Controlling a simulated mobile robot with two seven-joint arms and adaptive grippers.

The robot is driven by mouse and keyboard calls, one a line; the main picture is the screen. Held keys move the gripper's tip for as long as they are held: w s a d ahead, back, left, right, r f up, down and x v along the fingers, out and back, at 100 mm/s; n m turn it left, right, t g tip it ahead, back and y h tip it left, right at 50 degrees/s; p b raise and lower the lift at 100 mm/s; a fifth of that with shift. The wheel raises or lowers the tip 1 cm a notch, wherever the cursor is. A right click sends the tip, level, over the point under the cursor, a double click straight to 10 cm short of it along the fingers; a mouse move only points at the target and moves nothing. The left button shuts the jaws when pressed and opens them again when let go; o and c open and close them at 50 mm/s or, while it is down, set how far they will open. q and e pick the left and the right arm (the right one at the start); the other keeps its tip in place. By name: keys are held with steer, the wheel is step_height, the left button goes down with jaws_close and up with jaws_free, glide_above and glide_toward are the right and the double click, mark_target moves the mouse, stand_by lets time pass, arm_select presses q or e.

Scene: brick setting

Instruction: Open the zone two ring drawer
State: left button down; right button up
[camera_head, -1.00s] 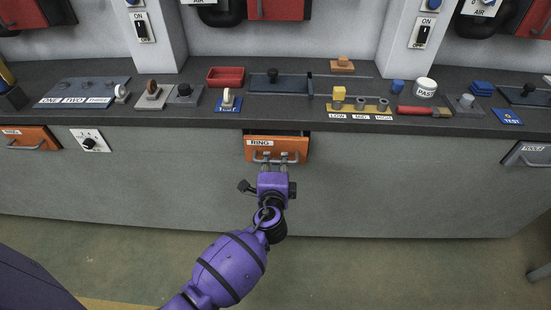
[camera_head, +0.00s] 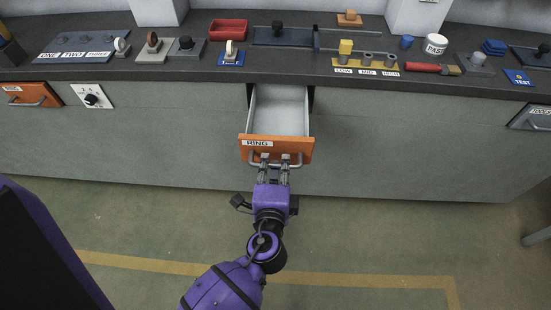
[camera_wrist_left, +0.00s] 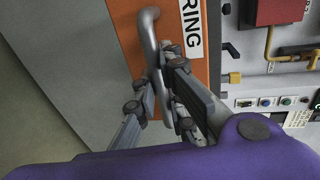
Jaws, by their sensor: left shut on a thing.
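The orange-fronted drawer labelled RING (camera_head: 277,147) stands pulled well out of the middle of the bench, and its pale interior (camera_head: 280,108) shows empty in the head view. Its grey bar handle (camera_head: 301,163) runs across the front. My left gripper (camera_head: 274,160) is shut on the handle. In the left wrist view the fingers (camera_wrist_left: 163,85) close around the handle bar (camera_wrist_left: 149,30), with the orange front (camera_wrist_left: 130,35) right behind. My right gripper is not in view.
Another orange drawer (camera_head: 27,95) is closed at the far left, beside a white dial plate (camera_head: 92,96). A grey drawer (camera_head: 531,118) sits at the right edge. The countertop holds a red tray (camera_head: 228,30) and several fixtures. The floor in front of the bench is clear.

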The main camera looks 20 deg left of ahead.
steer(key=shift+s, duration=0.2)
arm_select(q)
steer(key=c, duration=1.8)
jaws_free()
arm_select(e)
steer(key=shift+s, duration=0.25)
arm_select(q)
steer(key=shift+s, duration=0.3)
steer(key=v, duration=1.1)
steer(key=shift+s+r, duration=0.15)
steer(key=shift+s, duration=0.05)
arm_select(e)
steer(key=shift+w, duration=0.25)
arm_select(q)
steer(key=shift+d, duration=0.15)
